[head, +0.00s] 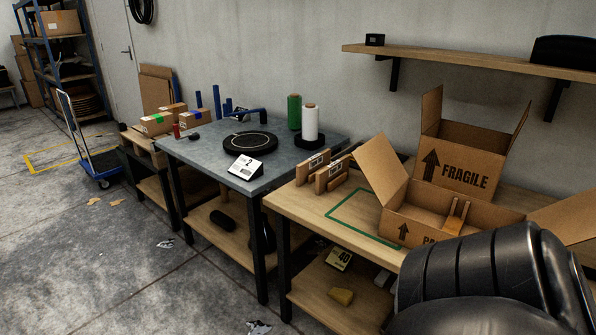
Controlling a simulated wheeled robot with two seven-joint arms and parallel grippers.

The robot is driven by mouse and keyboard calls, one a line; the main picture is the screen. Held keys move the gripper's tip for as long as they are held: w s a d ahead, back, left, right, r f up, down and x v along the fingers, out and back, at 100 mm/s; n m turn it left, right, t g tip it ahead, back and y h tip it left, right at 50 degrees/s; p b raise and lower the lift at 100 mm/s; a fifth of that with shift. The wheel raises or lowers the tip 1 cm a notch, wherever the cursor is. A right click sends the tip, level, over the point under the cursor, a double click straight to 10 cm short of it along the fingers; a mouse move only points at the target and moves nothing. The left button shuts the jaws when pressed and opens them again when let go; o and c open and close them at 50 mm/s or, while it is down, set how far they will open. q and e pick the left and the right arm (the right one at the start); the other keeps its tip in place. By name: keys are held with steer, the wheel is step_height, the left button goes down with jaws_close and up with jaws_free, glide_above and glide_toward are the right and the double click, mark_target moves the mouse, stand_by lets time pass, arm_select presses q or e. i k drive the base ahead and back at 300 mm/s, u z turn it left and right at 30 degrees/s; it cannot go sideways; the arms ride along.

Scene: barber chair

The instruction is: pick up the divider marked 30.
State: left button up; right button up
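I cannot read a 30 on anything in the head view. Two upright wooden pieces with small labels, a left one (312,167) and a right one (332,173), stand side by side on the left part of the wooden workbench (300,205). Their label print is too small to read. A card that seems to read 40 (338,258) lies on the shelf under this bench. Neither of my grippers shows.
An open carton (412,222) with a wooden piece in it stands on the bench, beside a green outline (345,222). A taller FRAGILE carton (462,176) is behind. A grey table (205,160) with a turntable (250,141) stands left. Floor at left is mostly clear.

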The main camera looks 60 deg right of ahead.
mark_target(325, 176)
steer(key=z, duration=0.1)
steer(key=i, duration=1.4)
steer(key=z, duration=0.6)
